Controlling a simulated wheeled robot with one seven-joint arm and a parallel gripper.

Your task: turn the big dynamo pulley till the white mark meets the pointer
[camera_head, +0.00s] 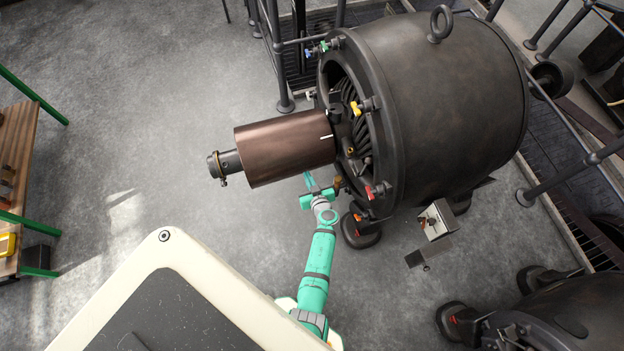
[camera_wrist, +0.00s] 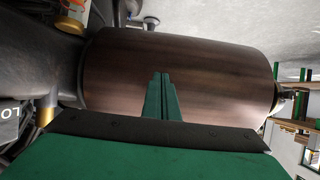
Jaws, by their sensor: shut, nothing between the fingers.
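The big pulley (camera_head: 285,148) is a brown drum jutting left from the large dark dynamo (camera_head: 455,105). A short white mark (camera_head: 327,137) shows on the drum near its dynamo end. I cannot make out the pointer for sure. My gripper (camera_head: 309,180) is at the drum's lower side, near the dynamo end. In the wrist view its green fingers (camera_wrist: 161,76) are together and empty, in front of the drum (camera_wrist: 215,65). I cannot tell whether the fingertips touch the drum. The white mark does not show in the wrist view.
A dark shaft end (camera_head: 227,163) with a small fitting sticks out left of the drum. Coloured fittings, one red (camera_head: 377,190), ring the dynamo's open face. A grey box (camera_head: 436,219) stands right of my arm. A bench (camera_head: 17,150) is far left; the floor between is clear.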

